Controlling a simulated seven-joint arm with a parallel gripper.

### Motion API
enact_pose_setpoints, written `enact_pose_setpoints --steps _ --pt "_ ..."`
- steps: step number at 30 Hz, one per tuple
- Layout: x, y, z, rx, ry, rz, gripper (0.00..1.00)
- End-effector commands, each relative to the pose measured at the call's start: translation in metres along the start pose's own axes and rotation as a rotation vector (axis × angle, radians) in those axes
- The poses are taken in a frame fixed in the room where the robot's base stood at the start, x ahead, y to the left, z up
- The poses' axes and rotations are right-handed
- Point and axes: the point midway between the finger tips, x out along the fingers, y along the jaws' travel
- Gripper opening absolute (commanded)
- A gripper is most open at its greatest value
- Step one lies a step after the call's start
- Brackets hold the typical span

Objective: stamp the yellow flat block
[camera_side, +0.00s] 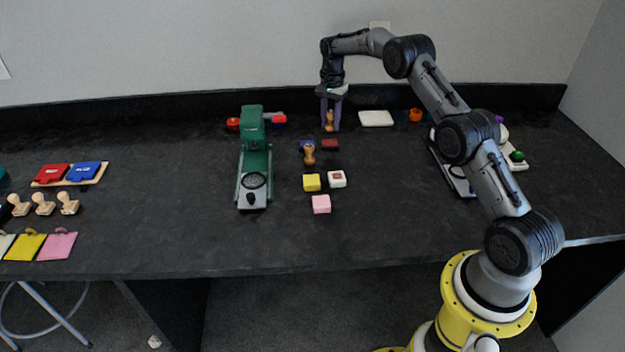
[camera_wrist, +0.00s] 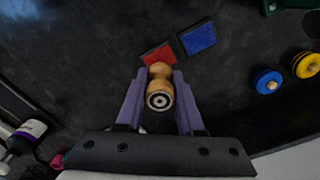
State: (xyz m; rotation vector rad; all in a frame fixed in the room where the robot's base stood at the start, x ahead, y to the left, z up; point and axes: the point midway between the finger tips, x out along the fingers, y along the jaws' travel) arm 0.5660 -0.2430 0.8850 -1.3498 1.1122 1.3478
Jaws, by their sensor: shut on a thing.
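The yellow flat block (camera_side: 312,183) lies on the dark table in the side view, in front of the pads. It is not seen in the wrist view. My gripper (camera_side: 331,122) is near the back of the table, pointing down, shut on a wooden stamp (camera_side: 329,121). The wrist view shows the held stamp (camera_wrist: 160,88) between the purple fingers, its round ringed end toward the camera. A second wooden stamp (camera_side: 309,155) stands by the blue ink pad (camera_side: 306,145). The red ink pad (camera_side: 330,144) is to its right. Both pads are ahead of the held stamp in the wrist view.
A white block (camera_side: 337,179) with a red mark and a pink block (camera_side: 321,204) lie close to the yellow one. A green press (camera_side: 252,165) stands to the left. A white slab (camera_side: 376,118) lies at the back. Table right of the blocks is clear.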

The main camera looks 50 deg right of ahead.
Motion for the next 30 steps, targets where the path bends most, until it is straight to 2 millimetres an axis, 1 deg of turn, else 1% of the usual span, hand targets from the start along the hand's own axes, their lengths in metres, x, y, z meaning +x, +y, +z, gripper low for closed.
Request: enact_pose_setpoints --steps 12,15,17,19,27,30 --pt "-0.001 0.000 0.000 0.000 0.001 -0.001 0.00" --pt "-0.004 0.000 0.000 0.000 0.001 -0.002 0.00" --pt "-0.009 -0.001 -0.001 0.000 0.002 -0.003 0.00" --pt "-0.020 -0.001 -0.001 0.000 0.003 -0.004 0.00" --pt "-0.068 -0.001 0.000 -0.001 0.003 -0.004 0.00" --pt "-0.065 -0.002 0.017 -0.031 0.000 0.000 0.00"
